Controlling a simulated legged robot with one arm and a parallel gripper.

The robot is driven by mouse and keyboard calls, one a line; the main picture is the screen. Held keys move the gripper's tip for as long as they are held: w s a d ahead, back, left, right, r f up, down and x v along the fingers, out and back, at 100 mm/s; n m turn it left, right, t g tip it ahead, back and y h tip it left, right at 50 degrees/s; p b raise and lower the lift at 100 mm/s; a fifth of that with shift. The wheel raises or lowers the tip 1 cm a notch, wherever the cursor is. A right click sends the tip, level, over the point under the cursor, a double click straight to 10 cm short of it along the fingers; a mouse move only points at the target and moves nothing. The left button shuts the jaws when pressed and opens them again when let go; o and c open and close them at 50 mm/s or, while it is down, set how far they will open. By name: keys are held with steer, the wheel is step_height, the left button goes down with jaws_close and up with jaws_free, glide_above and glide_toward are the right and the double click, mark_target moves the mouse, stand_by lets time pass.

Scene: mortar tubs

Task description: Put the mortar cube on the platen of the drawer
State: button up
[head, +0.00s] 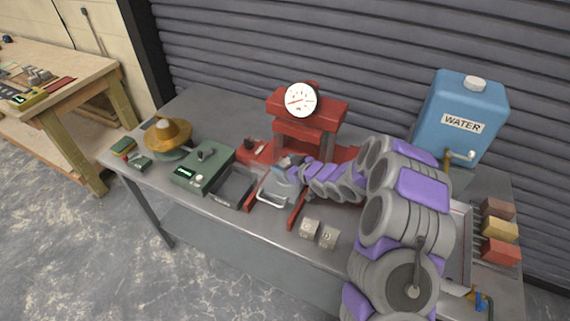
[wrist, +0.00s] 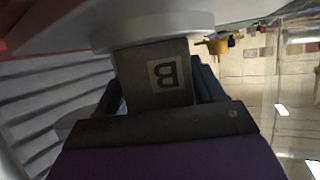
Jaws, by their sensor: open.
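A grey mortar cube marked B (wrist: 155,72) shows upside down in the wrist view. One face of it meets a pale round disc, the platen (wrist: 150,30), so the cube appears to sit on it. My gripper (head: 289,164) is open, with its dark fingers beside the cube in the wrist view (wrist: 163,95). In the head view the gripper is over the pulled-out drawer (head: 278,190) of the red press (head: 310,112). The cube and platen cannot be made out clearly there.
Two other pale cubes (head: 318,233) stand on the table front, right of the drawer's red rail (head: 297,209). A green meter box (head: 202,167) and a black tray (head: 233,187) are left of the drawer. A blue water tank (head: 460,115) stands at the back right.

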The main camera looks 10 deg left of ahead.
steer(key=p+v, duration=0.2)
steer(key=v, duration=1)
steer(key=shift+s, duration=0.15)
stand_by(0.3)
